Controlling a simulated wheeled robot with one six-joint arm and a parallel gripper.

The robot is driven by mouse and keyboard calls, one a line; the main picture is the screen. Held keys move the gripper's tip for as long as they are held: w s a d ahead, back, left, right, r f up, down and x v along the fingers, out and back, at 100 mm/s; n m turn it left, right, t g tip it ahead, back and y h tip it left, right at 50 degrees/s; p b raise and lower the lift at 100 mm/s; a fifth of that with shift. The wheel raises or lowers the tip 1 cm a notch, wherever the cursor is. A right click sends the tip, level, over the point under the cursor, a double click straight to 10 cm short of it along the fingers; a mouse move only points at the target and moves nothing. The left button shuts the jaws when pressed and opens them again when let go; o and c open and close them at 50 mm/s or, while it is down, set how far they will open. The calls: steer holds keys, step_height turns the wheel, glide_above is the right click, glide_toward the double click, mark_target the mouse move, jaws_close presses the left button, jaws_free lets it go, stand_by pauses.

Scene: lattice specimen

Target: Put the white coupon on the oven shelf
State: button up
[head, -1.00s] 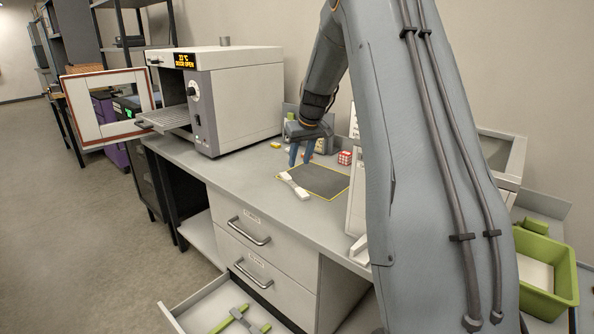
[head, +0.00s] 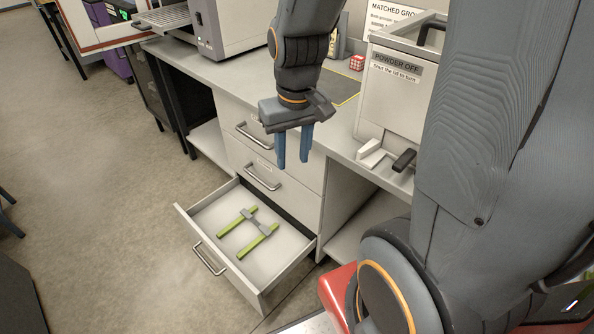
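My gripper (head: 293,163) hangs fingers-down in front of the bench drawers, above and behind the open bottom drawer. Its two blue fingers are apart with nothing between them. The white coupon is not visible now; my arm covers part of the bench top and the dark mat (head: 343,86). The oven (head: 222,28) stands at the upper left, partly cut off by the top edge. Its wire shelf (head: 166,18) sticks out at the open front, and the open door (head: 98,38) is swung to the left.
The bottom drawer (head: 272,276) is pulled out and holds a green-and-grey tool (head: 247,230). A box labelled POWDER OFF (head: 392,92) stands on the bench to the right. A red-and-white cube (head: 357,62) sits beyond the mat.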

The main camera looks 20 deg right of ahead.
steer(key=shift+o, duration=0.5)
steer(key=s, duration=0.2)
steer(key=s+a, duration=0.1)
steer(key=s, duration=0.1)
steer(key=shift+s+f, duration=0.1)
steer(key=shift+f, duration=0.3)
steer(key=w+d+r, duration=0.1)
steer(key=w+d, duration=0.6)
steer(key=w, duration=0.6)
steer(key=w+d+r+t, duration=0.1)
steer(key=w+d, duration=0.6)
steer(key=w, duration=0.6)
steer(key=w+d+r+t, duration=0.1)
steer(key=w+d, duration=0.6)
steer(key=w, duration=0.6)
steer(key=shift+w+p+x, duration=0.2)
steer(key=shift+p+x, duration=0.55)
steer(key=shift+x, duration=1.1)
steer(key=shift+w+p+x, duration=0.2)
steer(key=shift+p+x, duration=0.55)
steer(key=shift+x, duration=1.15)
steer(key=shift+r, duration=0.1)
jaws_close()
